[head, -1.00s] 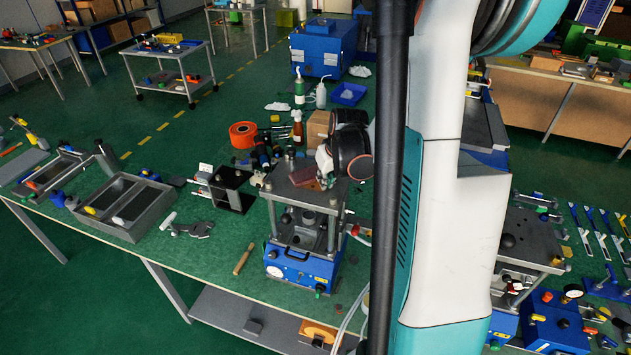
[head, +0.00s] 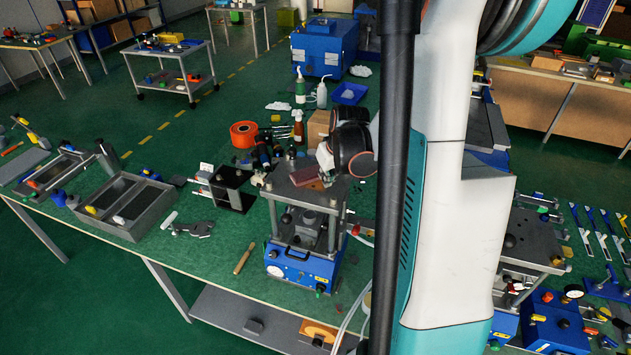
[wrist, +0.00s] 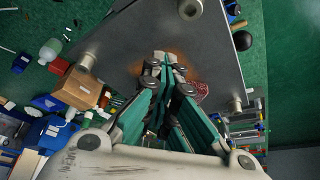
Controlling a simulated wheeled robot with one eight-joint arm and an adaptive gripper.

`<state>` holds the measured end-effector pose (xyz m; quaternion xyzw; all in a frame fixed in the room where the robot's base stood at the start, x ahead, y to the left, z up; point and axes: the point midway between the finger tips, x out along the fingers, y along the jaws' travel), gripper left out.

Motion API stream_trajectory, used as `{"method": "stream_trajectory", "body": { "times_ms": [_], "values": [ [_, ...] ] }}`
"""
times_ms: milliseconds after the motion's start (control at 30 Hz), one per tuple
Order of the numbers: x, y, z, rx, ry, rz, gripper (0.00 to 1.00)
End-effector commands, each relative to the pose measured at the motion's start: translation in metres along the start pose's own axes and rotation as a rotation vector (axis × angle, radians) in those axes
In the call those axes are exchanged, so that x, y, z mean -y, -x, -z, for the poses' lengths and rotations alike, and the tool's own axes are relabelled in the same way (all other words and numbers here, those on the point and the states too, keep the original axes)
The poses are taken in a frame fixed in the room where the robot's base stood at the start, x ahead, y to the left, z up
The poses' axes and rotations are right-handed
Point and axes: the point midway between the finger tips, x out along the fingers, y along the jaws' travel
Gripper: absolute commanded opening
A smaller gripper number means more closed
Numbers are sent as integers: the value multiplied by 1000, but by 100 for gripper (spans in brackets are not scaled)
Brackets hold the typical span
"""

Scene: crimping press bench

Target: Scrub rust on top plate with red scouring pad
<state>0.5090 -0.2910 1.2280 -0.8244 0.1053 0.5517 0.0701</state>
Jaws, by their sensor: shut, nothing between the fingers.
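The top plate (head: 283,187) is a grey metal plate on posts above the blue press. It fills much of the wrist view (wrist: 110,45). A brown rust patch (wrist: 136,68) shows on it around my fingertips. The red scouring pad (head: 305,173) lies on the plate. In the wrist view the pad (wrist: 203,88) is just right of my fingers and partly hidden by them. My gripper (wrist: 166,57) is shut and empty, its tips over the rusty area. I cannot tell whether the tips touch the plate. In the head view my wrist is right of the plate and the fingers are not clear.
Behind the press stand bottles (head: 298,127), a cardboard box (head: 318,122) and an orange spool (head: 243,134). A black bracket (head: 235,190) and a grey tray (head: 135,222) are to the left. A wooden-handled tool (head: 244,258) lies in front on open green bench.

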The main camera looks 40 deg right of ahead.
Motion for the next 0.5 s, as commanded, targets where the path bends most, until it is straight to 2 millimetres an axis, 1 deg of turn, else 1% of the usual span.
{"method": "stream_trajectory", "body": {
  "times_ms": [500],
  "values": [
    [0, -6, -2, 0, 0, 0, 0]
  ]
}}
